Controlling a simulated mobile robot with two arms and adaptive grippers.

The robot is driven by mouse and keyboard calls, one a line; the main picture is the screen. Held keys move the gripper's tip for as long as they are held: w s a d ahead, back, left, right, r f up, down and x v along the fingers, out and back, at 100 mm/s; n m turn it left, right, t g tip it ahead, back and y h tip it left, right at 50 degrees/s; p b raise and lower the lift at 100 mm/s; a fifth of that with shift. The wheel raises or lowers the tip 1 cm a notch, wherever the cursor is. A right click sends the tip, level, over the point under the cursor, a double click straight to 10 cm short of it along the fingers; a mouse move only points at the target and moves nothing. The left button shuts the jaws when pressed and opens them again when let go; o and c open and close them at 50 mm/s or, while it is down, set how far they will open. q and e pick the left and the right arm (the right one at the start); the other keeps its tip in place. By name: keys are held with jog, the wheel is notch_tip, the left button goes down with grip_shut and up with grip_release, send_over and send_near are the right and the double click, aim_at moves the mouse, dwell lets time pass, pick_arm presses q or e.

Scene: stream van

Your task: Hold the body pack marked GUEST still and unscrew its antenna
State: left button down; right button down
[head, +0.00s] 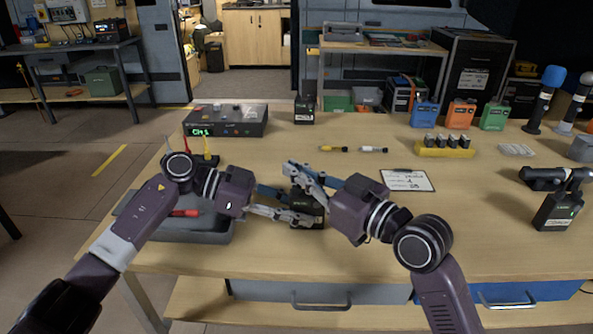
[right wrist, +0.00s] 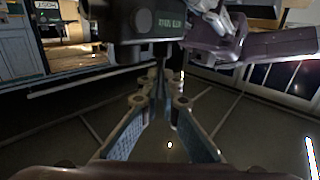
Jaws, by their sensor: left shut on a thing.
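The dark body pack (head: 310,204) is above the near part of the table, partly covered by both grippers. My left gripper (head: 300,210) is shut on its body from the left. No GUEST mark can be read on it. My right gripper (head: 291,172) is at the top of the pack, coming from the right.
A grey tray (head: 190,231) with a red-handled tool stands at the left. A receiver box (head: 240,121) and another dark pack (head: 304,110) are behind. A white label card (head: 407,180) lies right of my grippers. Another pack (head: 558,211) stands far right. The table's middle is fairly clear.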

jog(key=shift+n, duration=0.3)
dwell(0.4)
jog(key=shift+n+g+y, duration=0.8)
jog(key=shift+n+g, duration=0.05)
jog(key=shift+g, duration=0.45)
jog(key=shift+n+g+y, duration=0.8)
jog(key=shift+n+g, duration=0.05)
jog(key=shift+g, duration=0.45)
jog(key=n+g+y, duration=0.1)
jog(key=n+g, duration=0.1)
jog(key=g, duration=0.1)
jog(key=shift+w, duration=0.15)
jog(key=shift+n+g, duration=1)
jog(key=shift+g, duration=0.6)
